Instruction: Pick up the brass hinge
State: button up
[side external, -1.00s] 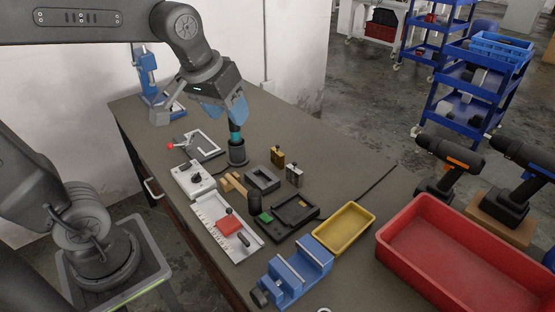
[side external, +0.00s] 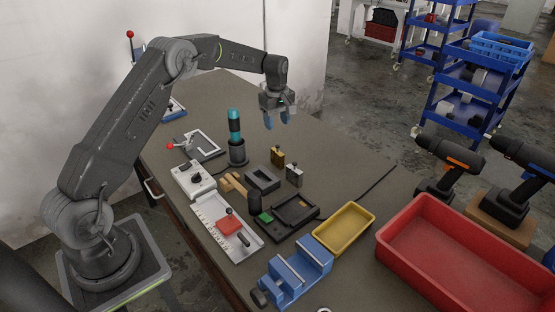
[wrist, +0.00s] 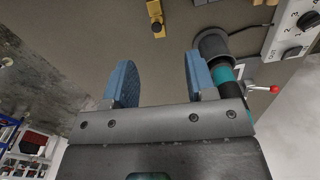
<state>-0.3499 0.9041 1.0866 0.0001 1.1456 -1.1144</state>
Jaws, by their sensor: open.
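The small brass hinge (side external: 277,157) stands on the grey-brown bench, just behind a similar silver-grey piece (side external: 294,174). In the wrist view, a brass-yellow piece (wrist: 155,18) shows at the top, ahead of the gap between my fingers. My gripper (side external: 277,121) is open, with blue fingers pointing down, above the bench and behind the hinge. It is empty and apart from the hinge. The wrist view shows both fingers (wrist: 157,75) spread with bare bench between them.
A black and teal cylinder (side external: 235,125) stands upright in a dark holder left of my gripper. A white box with a knob (side external: 195,180), a grey block (side external: 262,180), a yellow tray (side external: 366,220) and a blue vise (side external: 296,272) are nearer. Bench right of the gripper is clear.

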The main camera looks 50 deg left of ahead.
aim_at(277, 155)
jog(key=shift+w+a+f, duration=0.1)
jog(key=shift+a+f, duration=0.1)
jog(key=shift+f, duration=0.3)
notch_tip(277, 155, down, 8)
jog(key=shift+f, duration=0.15)
jog(key=shift+w+a+f, duration=0.1)
jog(key=shift+w+f, duration=0.05)
jog(key=shift+f, duration=1.15)
jog(key=shift+w+a+f, duration=0.1)
jog(key=shift+w+f, duration=0.05)
jog(key=shift+f, duration=1.15)
jog(key=shift+c, duration=0.4)
jog(key=shift+r, duration=0.1)
grip_shut()
